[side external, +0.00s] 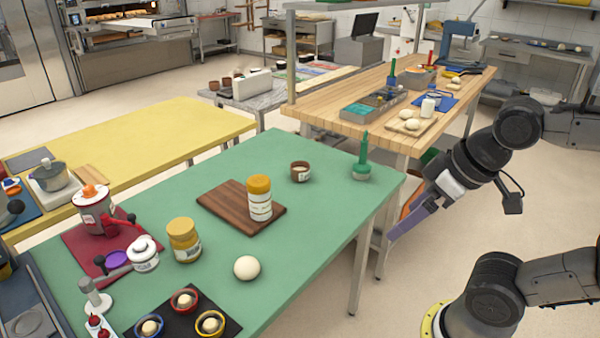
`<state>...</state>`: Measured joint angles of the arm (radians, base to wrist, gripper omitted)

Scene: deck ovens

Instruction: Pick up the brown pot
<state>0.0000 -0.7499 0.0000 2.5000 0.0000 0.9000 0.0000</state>
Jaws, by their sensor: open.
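A small brown pot (300,173) with pale contents stands upright on the green table (325,225), near its far side. Nothing touches it. My gripper (398,224) is off the right edge of the green table, pointing down and to the left, well apart from the pot. It is open; the narrow gap between its fingers is hard to make out at this angle.
A green bottle (361,170) stands between the pot and my gripper, near the table's right corner. A yellow-lidded jar (260,199) on a dark wooden board (220,202) is left of the pot. A white ball (247,267) lies nearer the front. The wooden table (450,98) is behind.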

